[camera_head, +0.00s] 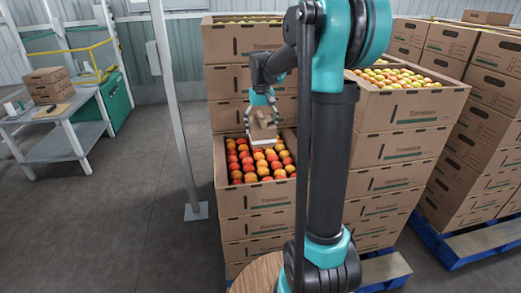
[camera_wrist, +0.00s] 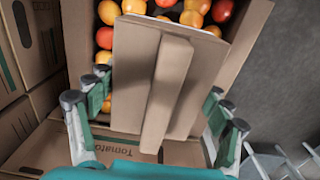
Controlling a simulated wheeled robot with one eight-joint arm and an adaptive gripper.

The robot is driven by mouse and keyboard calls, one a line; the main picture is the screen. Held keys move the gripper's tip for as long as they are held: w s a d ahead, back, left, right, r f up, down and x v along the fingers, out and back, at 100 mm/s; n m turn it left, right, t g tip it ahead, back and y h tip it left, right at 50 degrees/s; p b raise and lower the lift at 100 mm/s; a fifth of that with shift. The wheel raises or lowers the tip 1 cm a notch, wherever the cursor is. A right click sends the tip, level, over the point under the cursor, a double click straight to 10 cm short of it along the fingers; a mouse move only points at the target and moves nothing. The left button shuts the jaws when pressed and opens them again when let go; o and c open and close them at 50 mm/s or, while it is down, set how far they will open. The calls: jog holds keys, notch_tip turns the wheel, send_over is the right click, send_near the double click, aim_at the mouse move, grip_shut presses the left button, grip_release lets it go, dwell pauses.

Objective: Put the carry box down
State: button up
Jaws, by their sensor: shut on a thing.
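The carry box (camera_wrist: 128,75) is a small brown cardboard box with a raised strip along its middle. My gripper (camera_wrist: 157,92) is shut on it, with teal and grey fingers on both sides. In the head view, my gripper (camera_head: 262,101) holds the carry box (camera_head: 262,131) at the back of an open tomato carton (camera_head: 258,198). The carton is full of red and orange tomatoes, which also show past the box in the wrist view. I cannot tell whether the box touches the tomatoes. Its underside is hidden.
A taller stack (camera_head: 395,150) of tomato cartons stands to the right, another behind. More cartons sit on a blue pallet (camera_head: 470,240) at far right. A post (camera_head: 173,90) rises between; floor there is clear.

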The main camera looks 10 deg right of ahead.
notch_tip(320, 180, down, 10)
dwell(0.5)
jog(key=shift+f, duration=0.1)
jog(key=o, duration=1.4)
